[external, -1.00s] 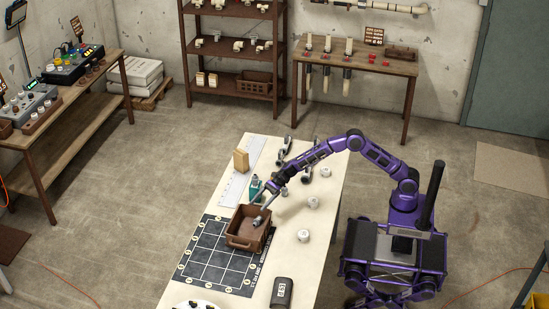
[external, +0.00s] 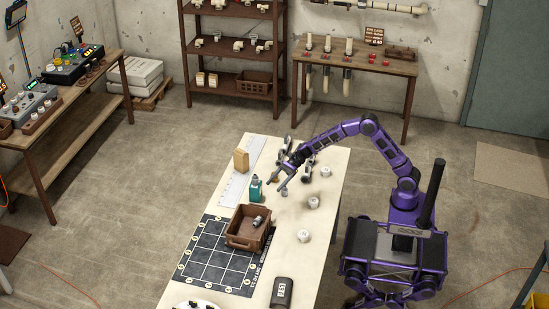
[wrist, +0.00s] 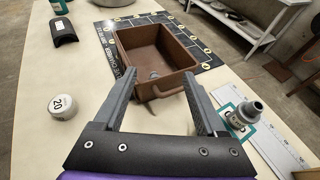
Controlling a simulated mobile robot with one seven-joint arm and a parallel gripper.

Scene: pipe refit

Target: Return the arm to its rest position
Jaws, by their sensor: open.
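My gripper (external: 278,184) is raised over the table, right of the teal-and-grey fitting and clear of the bin. In the wrist view my gripper (wrist: 155,105) has its two fingers wide apart with nothing between them. The brown bin (external: 240,243) stands on the black grid mat with a small grey fitting (external: 258,221) lying in it. In the wrist view the bin (wrist: 126,48) is beyond the fingertips, and the grey fitting (wrist: 153,75) shows only partly inside it.
The teal-and-grey fitting (external: 255,187) stands near the white ruler (external: 232,190) and a tan block (external: 241,161). Several white round weights, one at the table's right (external: 303,236), and a dark device (external: 281,292) sit on the table (external: 210,294). Floor around my base is mostly clear.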

